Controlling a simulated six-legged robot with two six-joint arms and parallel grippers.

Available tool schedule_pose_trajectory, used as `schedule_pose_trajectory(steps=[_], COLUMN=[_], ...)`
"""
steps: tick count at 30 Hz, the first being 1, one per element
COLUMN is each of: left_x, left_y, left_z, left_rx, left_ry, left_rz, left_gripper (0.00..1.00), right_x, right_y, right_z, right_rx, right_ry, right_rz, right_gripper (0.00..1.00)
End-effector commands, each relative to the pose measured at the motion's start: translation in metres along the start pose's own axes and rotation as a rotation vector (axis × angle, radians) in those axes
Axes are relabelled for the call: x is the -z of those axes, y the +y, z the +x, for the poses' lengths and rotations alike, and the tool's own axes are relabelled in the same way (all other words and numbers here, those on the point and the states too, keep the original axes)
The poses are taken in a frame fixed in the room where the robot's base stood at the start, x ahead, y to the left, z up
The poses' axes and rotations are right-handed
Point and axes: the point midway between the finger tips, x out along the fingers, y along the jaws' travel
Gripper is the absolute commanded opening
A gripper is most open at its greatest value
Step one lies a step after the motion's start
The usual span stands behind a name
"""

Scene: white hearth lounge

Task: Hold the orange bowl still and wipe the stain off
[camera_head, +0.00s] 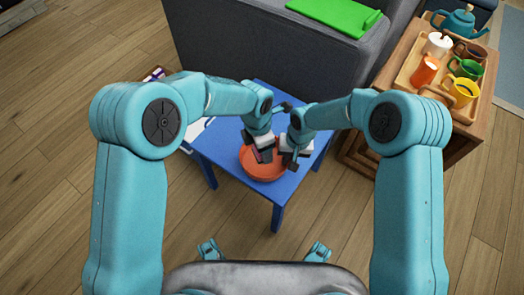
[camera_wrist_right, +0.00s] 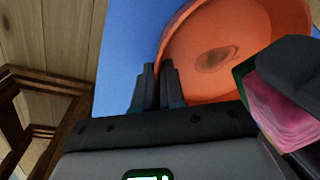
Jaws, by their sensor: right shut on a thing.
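The orange bowl (camera_head: 262,174) stands on the small blue table (camera_head: 229,156). In the right wrist view the bowl (camera_wrist_right: 262,20) shows a brownish stain (camera_wrist_right: 215,59) on its inside. My right gripper (camera_head: 288,163) is at the bowl's right side, shut on its rim; its fingers (camera_wrist_right: 160,84) show at the rim in the wrist view. My left gripper (camera_head: 263,156) is over the bowl, with a pink sponge (camera_wrist_right: 285,112) between its dark fingers. The sponge is close to the bowl's inside; whether it touches is unclear. The grippers hide part of the bowl.
A white paper-like item (camera_head: 199,130) lies at the table's left. A wooden cabinet (camera_head: 368,143) at the right bears a tray (camera_head: 412,60) with several mugs and a teal teapot (camera_head: 459,22). A grey sofa (camera_head: 250,45) with a green cloth (camera_head: 335,14) stands behind the table.

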Motion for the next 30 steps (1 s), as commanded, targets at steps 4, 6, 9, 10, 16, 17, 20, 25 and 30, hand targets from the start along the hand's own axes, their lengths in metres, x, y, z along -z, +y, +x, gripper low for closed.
schedule_pose_trajectory(steps=[4,6,9,10,16,17,20,25,30], left_x=[-0.001,-0.002,-0.001,-0.001,-0.001,-0.001,-0.001,-0.001,-0.001], left_y=[0.000,0.000,0.000,0.000,0.000,0.000,0.000,0.000,0.000], left_z=[-0.012,-0.014,-0.014,-0.014,-0.014,-0.014,-0.014,-0.014,-0.014], left_rx=[0.000,0.000,0.000,0.000,0.000,0.000,0.000,0.000,0.000], left_ry=[-0.001,0.000,0.000,0.000,0.000,0.000,0.000,0.000,0.000], left_rz=[0.000,0.000,0.000,0.000,0.000,0.000,0.000,0.000,0.000], left_gripper=[0.33,0.33,0.33,0.33,0.33,0.33,0.33,0.33,0.33], right_x=[0.000,-0.001,-0.001,0.000,0.000,0.000,0.000,0.000,0.002], right_y=[0.001,0.001,0.001,0.001,0.000,0.000,0.000,0.000,0.000], right_z=[0.001,0.001,0.001,0.001,0.000,0.000,0.000,-0.003,-0.029], right_rx=[-0.001,-0.001,-0.001,-0.001,-0.001,0.000,0.000,0.000,0.001], right_ry=[-0.002,-0.002,-0.002,-0.002,-0.001,-0.001,-0.001,0.001,0.005], right_rz=[0.001,0.001,0.001,0.001,0.001,0.001,0.000,0.000,0.001], right_gripper=[0.00,0.00,0.00,0.00,0.39,0.39,0.39,0.39,0.39])
